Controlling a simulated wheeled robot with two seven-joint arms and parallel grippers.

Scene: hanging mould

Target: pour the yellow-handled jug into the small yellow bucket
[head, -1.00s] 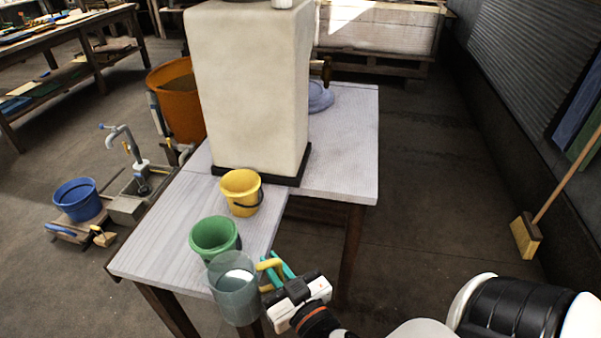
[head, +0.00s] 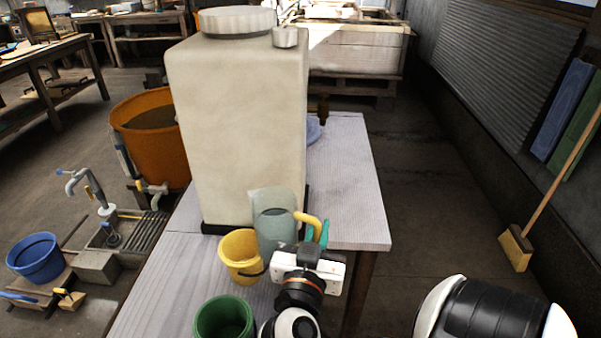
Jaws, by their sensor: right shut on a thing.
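The clear jug (head: 272,222) with a yellow handle is held in the air beside the small yellow bucket (head: 236,247), overlapping its right edge in the head view. The jug looks close to upright, with greyish contents low in it. My right gripper (head: 314,240) is shut on the jug's yellow handle, its teal fingers partly hidden behind the wrist. The yellow bucket stands on the table in front of the big cream tank; its right side is partly covered by the jug. My left gripper is not in view.
A green bucket (head: 224,318) stands on the table (head: 345,190) nearer me. The cream tank (head: 238,125) rises right behind the jug. An orange tub (head: 150,160) and a blue bucket (head: 35,262) are at the left. A broom (head: 518,248) leans at the right wall.

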